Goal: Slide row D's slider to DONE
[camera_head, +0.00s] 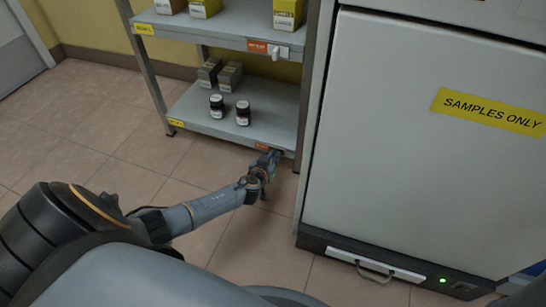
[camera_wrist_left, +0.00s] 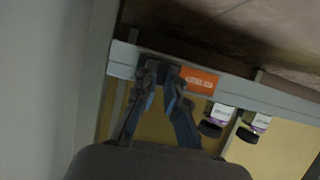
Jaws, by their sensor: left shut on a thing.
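My left gripper (camera_head: 272,157) is at the right end of the front edge of the lower shelf (camera_head: 203,124), beside a small orange label (camera_head: 262,147). In the left wrist view, which shows the shelf upside down, the fingers (camera_wrist_left: 160,78) close at the shelf's edge strip (camera_wrist_left: 122,60), next to the orange label (camera_wrist_left: 198,80). The gripper is shut on the slider there, which the fingers mostly hide. The label's words and the row letter are too small to read. My right gripper is not in view.
The upper shelf has its own white slider (camera_head: 276,51) beside an orange label (camera_head: 257,46). Two dark jars (camera_head: 243,112) and small boxes (camera_head: 230,76) stand on the lower shelf. A large white cabinet (camera_head: 420,150) stands close to the right of the gripper. The floor at left is clear.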

